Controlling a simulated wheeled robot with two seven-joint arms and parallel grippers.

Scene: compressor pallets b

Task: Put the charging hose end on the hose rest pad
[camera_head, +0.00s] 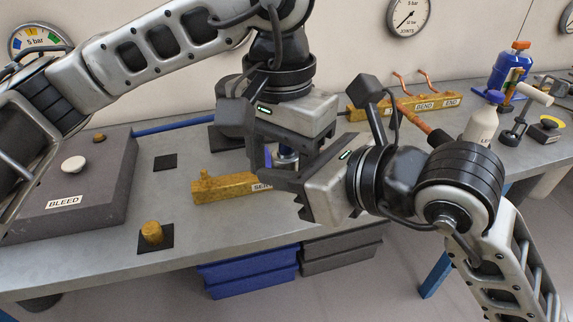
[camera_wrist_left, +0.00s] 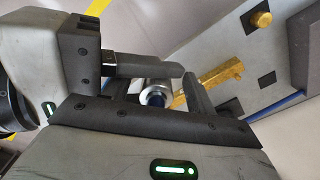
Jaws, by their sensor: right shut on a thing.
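A silver and blue cylindrical end, likely the charging hose end (camera_head: 288,155), sits between my two grippers above the table. In the left wrist view its silver rim (camera_wrist_left: 157,92) shows, with a dark blue middle. My right gripper (camera_head: 280,178) is shut on it from the right; its fingers partly hide it. My left gripper (camera_head: 262,150) points down from above with its fingers apart on either side of it, apparently open. Dark pads lie on the table: a small square one (camera_head: 165,162) and a larger one (camera_head: 222,137) behind the brass block. I cannot tell which is the hose rest pad.
A brass block (camera_head: 222,188) lies just left of the grippers. A brass cap (camera_head: 152,232) stands on a front pad. The grey BLEED block (camera_head: 80,190) fills the table's left. A blue hose (camera_head: 185,125) runs along the back. A white bottle (camera_head: 482,122) stands at right.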

